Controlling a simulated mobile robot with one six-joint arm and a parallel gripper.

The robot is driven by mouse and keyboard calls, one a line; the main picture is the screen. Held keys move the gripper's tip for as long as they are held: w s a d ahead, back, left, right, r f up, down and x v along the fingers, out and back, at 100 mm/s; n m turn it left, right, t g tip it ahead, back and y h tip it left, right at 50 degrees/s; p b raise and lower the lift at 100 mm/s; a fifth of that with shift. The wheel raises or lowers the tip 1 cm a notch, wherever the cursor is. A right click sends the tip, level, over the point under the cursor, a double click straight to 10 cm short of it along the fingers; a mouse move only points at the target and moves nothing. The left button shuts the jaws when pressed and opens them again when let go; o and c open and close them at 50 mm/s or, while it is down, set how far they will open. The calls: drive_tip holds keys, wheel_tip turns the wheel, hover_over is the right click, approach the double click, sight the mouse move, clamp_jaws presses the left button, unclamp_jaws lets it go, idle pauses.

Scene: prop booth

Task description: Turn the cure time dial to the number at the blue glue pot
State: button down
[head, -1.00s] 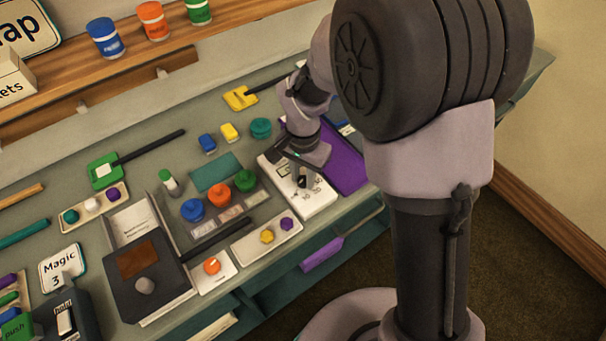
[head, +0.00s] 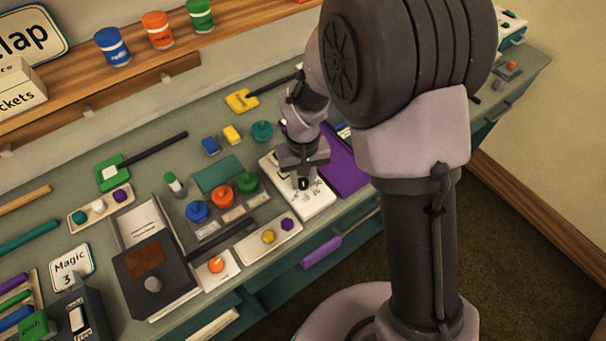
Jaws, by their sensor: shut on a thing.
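The cure time dial appears to be the black knob (head: 304,184) on a white panel (head: 318,205) with printed numbers, partly hidden under my gripper. My gripper (head: 304,177) points down over the panel and is shut on the dial knob. The numbers are too small and covered to read surely. A blue pot (head: 198,211) stands at the left of a grey holder, beside an orange pot (head: 222,196) and a green pot (head: 247,181). Small labels (head: 207,229) lie in front of these pots; their writing is unreadable.
A purple mat (head: 340,170) lies right of the panel. A tray (head: 268,240) with yellow and purple pieces lies in front of the pots. Blue (head: 112,47), orange and green jars stand on the shelf.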

sight(303, 181)
drive_tip(key=n+p, duration=0.2)
drive_tip(key=n, duration=0.3)
drive_tip(key=shift+r+n, duration=0.1)
drive_tip(key=shift+n, duration=0.2)
drive_tip(key=n+p, duration=0.1)
drive_tip(key=n, duration=0.3)
drive_tip(key=shift+n+p, duration=0.3)
drive_tip(key=shift+n, duration=0.3)
drive_tip(key=c, duration=1.1)
unclamp_jaws()
wheel_tip(303, 181, up, 17)
drive_tip(key=p, duration=0.5)
drive_tip(key=shift+r, duration=0.1)
